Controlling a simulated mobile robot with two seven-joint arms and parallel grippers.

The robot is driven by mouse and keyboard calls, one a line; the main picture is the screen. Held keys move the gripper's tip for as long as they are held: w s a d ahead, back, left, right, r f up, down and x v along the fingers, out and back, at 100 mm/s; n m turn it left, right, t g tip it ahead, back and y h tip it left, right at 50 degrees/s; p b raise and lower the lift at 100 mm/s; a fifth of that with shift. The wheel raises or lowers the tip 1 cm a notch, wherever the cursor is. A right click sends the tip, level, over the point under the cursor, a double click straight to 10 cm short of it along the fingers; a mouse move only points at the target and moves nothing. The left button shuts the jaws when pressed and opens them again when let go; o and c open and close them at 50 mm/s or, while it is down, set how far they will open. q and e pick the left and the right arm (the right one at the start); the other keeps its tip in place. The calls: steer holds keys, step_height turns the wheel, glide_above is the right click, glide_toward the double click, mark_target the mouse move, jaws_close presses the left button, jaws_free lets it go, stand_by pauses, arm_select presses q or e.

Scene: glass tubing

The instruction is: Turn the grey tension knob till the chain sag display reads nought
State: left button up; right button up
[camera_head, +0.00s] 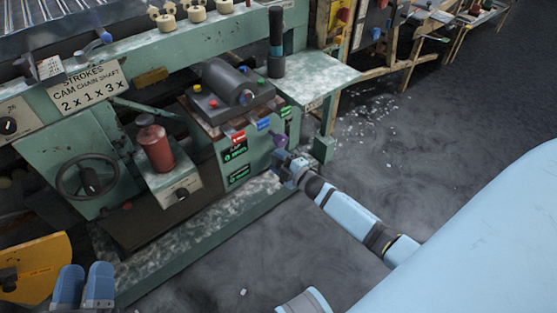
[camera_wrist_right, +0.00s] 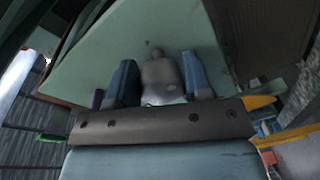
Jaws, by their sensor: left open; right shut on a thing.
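My right gripper (camera_head: 287,168) is at the right face of the green machine cabinet, low beside a purple knob (camera_head: 280,140). In the right wrist view its two blue fingers are shut on a rounded grey knob (camera_wrist_right: 160,75) that stands out from a pale green panel. The fingers hide the knob's sides, and in the head view the gripper hides the knob. Two small dark displays with green characters, an upper one (camera_head: 235,150) and a lower one (camera_head: 238,175), are on the cabinet front; their readings are too small to read. My left gripper (camera_head: 84,287) is open and empty at the lower left.
A black handwheel (camera_head: 88,188) and a dark red cylinder (camera_head: 155,148) are left of the displays. A grey motor (camera_head: 235,83) sits above them. A yellow part (camera_head: 35,268) stands near my left gripper. The dark floor right of the machine is mostly clear.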

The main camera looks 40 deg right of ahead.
stand_by(0.3)
steer(key=o, duration=0.9)
steer(key=shift+o, duration=0.2)
steer(key=shift+s, duration=0.3)
steer(key=s, duration=0.1)
steer(key=s+p, duration=0.1)
steer(key=shift+s+d+r, duration=0.1)
steer(key=shift+s+d, duration=0.2)
steer(key=shift+s, duration=0.05)
steer(key=p, duration=0.2)
glide_toward(281, 163)
steer(key=s, duration=0.2)
arm_select(q)
steer(key=f+g, duration=0.1)
steer(key=a+f+y, duration=0.1)
steer(key=f, duration=0.1)
steer(key=a+f+g+y, duration=0.1)
steer(key=f, duration=0.1)
steer(key=shift+w+f+g, duration=0.15)
steer(key=shift+f+g, duration=0.1)
steer(key=shift+g, duration=0.05)
arm_select(e)
steer(key=shift+s+d, duration=0.25)
steer(key=shift+d, duration=0.1)
